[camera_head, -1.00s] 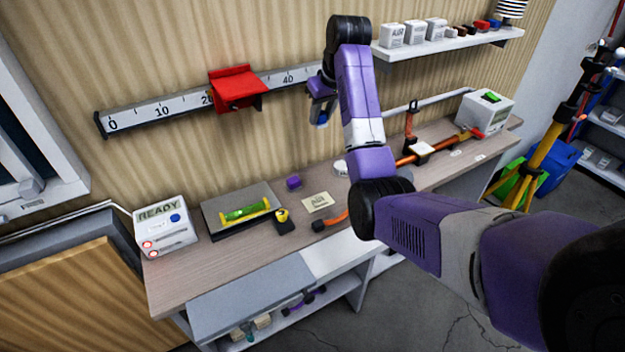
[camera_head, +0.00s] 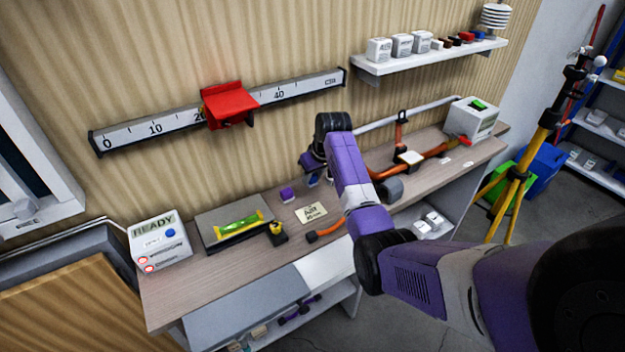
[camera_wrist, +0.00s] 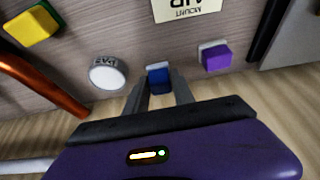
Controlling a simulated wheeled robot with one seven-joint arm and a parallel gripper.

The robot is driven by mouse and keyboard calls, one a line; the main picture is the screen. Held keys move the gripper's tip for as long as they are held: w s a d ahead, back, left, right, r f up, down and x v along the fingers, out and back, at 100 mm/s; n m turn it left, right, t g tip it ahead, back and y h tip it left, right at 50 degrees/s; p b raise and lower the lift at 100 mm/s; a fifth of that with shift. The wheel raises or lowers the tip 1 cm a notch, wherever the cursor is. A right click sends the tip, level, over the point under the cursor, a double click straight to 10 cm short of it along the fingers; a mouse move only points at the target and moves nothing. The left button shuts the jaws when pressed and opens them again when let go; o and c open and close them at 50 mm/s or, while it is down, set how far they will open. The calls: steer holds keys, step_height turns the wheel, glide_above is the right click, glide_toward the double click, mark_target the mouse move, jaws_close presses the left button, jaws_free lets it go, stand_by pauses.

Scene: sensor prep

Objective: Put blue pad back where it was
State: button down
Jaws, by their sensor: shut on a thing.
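My gripper (camera_head: 312,178) is over the back of the workbench, close to the striped wall. In the wrist view my gripper (camera_wrist: 158,90) is shut on the blue pad (camera_wrist: 158,74), which shows a pale edge and a blue face between the fingertips. In the head view the blue pad is a small, unclear patch at the fingertips. A purple pad (camera_head: 287,194) with a pale base sits on the bench to the left of my gripper; it also shows in the wrist view (camera_wrist: 215,56). I cannot tell whether the blue pad touches the bench.
A round white labelled piece (camera_wrist: 107,74) stands beside the held pad. A paper card (camera_head: 312,212) lies in front. Orange pipe (camera_head: 325,232) runs along the bench. A yellow piece (camera_wrist: 33,25), a green level (camera_head: 240,226) and a READY box (camera_head: 158,240) are nearby.

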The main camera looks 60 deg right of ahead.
steer(key=shift+f, duration=0.95)
steer(key=shift+f, duration=0.1)
steer(key=c, duration=1.1)
jaws_free()
steer(key=shift+o, duration=0.2)
steer(key=shift+s+r, duration=0.15)
steer(key=shift+r, duration=0.45)
steer(key=v, duration=1.1)
steer(key=shift+a+b, duration=0.15)
steer(key=shift+b, duration=0.2)
